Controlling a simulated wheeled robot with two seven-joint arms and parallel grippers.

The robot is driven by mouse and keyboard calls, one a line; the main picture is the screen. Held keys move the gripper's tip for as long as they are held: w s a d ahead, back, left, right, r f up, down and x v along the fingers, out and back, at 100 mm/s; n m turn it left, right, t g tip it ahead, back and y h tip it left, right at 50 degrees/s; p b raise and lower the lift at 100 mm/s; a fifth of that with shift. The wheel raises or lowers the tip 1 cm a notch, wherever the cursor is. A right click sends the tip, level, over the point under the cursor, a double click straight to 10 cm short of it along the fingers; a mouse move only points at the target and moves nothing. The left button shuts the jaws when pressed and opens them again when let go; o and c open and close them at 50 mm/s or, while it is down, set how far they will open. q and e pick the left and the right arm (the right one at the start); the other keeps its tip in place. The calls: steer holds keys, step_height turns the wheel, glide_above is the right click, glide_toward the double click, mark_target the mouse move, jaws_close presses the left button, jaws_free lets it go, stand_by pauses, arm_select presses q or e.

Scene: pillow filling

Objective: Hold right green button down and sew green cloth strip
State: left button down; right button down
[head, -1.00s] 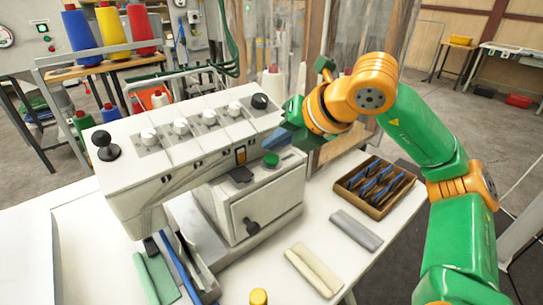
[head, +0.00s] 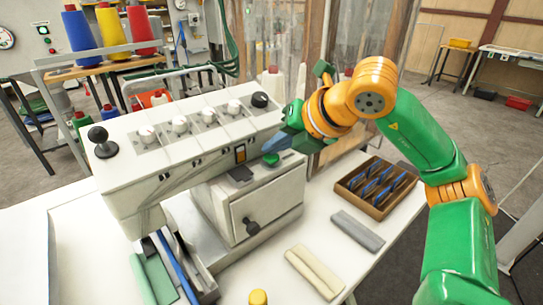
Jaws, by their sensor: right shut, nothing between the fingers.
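The white sewing machine (head: 190,165) stands on the white table. A green button (head: 271,159) sits on its lower housing at the right. My right gripper (head: 271,147) is shut and empty, its tips just above and beside this button in the picture; I cannot tell whether they touch it. The green cloth strip (head: 143,277) lies at the lower left of the machine, beside a blue strip (head: 175,268). The stitching point under the machine head is hidden. My left gripper is not in view.
A brown tray (head: 347,192) with blue-and-dark pieces stands right of the machine. A grey roll (head: 358,231) and a cream roll (head: 315,271) lie in front of it. A yellow-topped item (head: 258,297) is at the bottom edge. Thread cones (head: 110,30) stand behind.

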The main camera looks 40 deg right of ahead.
mark_target(275, 159)
steer(key=shift+f+b, duration=0.35)
steer(key=shift+r, duration=0.1)
stand_by(3.1)
steer(key=shift+r+p, duration=0.85)
steer(key=shift+p, duration=0.05)
steer(key=shift+r, duration=0.1)
step_height(275, 159, up, 5)
steer(key=p, duration=0.5)
